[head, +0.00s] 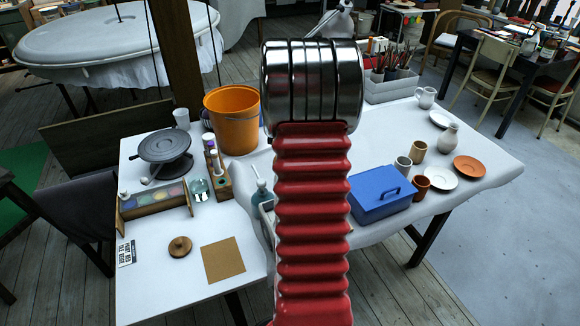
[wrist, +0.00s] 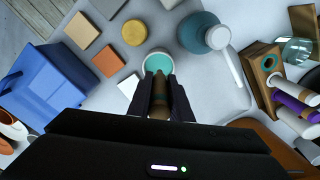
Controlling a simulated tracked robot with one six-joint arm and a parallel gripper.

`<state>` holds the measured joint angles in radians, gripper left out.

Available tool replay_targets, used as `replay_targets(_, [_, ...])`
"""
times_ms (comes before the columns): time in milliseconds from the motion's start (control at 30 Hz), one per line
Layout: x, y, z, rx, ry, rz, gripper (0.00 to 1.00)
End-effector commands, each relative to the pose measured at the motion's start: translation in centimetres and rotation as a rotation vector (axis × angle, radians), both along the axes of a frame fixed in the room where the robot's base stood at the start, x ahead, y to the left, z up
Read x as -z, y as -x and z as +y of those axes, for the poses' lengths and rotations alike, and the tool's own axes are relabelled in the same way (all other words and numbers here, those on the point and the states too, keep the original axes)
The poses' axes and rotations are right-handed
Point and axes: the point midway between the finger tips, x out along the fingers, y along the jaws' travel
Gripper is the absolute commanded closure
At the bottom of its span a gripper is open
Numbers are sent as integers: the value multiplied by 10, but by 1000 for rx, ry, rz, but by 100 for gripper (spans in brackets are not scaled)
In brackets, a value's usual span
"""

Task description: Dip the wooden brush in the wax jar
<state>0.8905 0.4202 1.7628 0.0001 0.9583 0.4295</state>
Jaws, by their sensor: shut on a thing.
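In the wrist view, my gripper (wrist: 158,84) is shut on the wooden brush (wrist: 158,103), a brown stick seen nearly end-on between the dark fingers. Just beyond the fingertips is a small round white jar (wrist: 147,58) with teal contents, apparently the wax jar. The brush lines up with the jar's near side. Its tip is hidden, so I cannot tell whether it is inside the jar or above it. In the head view my red and metal arm covers the gripper, brush and jar.
A blue-grey bottle (wrist: 194,34) stands close right of the jar. Several small tiles (wrist: 82,30) lie left and behind it. A blue box (head: 382,194) and an orange bucket (head: 232,122) flank my arm. A wooden rack (head: 217,178) stands left; cups and plates stand right.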

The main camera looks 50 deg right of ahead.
Motion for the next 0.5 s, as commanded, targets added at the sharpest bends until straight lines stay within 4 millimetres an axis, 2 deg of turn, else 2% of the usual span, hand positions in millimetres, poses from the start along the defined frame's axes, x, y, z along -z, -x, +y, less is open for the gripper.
replay_targets(500, [32,1,0,1,-1,1,100])
